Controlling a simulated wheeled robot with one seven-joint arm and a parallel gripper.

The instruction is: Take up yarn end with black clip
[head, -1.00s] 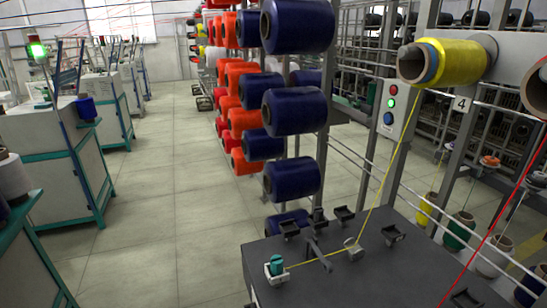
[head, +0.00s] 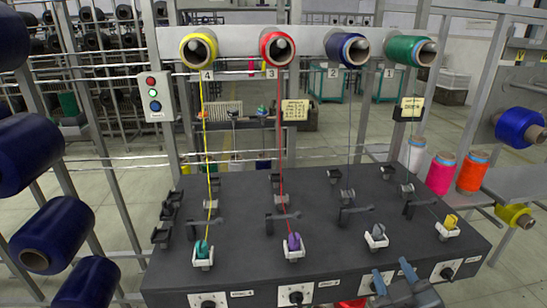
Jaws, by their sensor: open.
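On the dark winding table (head: 240,240), yellow yarn (head: 205,130), red yarn (head: 280,130) and two dark yarns come down from four numbered cones. They pass small metal guides to white holders near the front edge. These hold a teal clip (head: 202,248), a purple clip (head: 294,242), a grey clip (head: 377,233) and a yellow clip (head: 450,222). Several small black pieces (head: 168,211) stand at the left and back of the table; I cannot tell which is the black clip. My gripper (head: 392,269) is open, with nothing seen between its fingers, at the front right edge.
Cones 4 (head: 199,48), 3 (head: 277,48), 2 (head: 346,48) and 1 (head: 409,50) sit on a white beam above. A button box (head: 155,96) hangs left. Dark blue spools (head: 56,233) crowd the left edge. Pink (head: 441,173) and orange (head: 472,172) spools stand right.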

